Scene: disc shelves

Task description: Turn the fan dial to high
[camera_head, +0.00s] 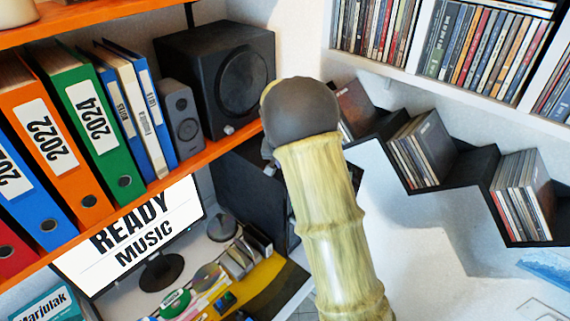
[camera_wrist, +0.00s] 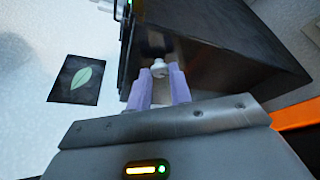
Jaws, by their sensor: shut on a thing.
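In the wrist view my gripper (camera_wrist: 158,76) has its two pale purple fingers closed around a small whitish knob (camera_wrist: 158,66). The knob stands in front of a dark box-like body (camera_wrist: 235,60); I cannot tell exactly how it joins it. No fan and no dial markings can be made out in either view. In the head view my arm fills the middle and hides my gripper and what it holds.
A black speaker (camera_head: 215,75) and ring binders (camera_head: 95,120) stand on an orange shelf (camera_head: 120,212) at left. Below are a monitor (camera_head: 135,235) and desk items. Disc shelves (camera_head: 465,170) line the right wall. The wrist view shows a dark leaf picture (camera_wrist: 77,80).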

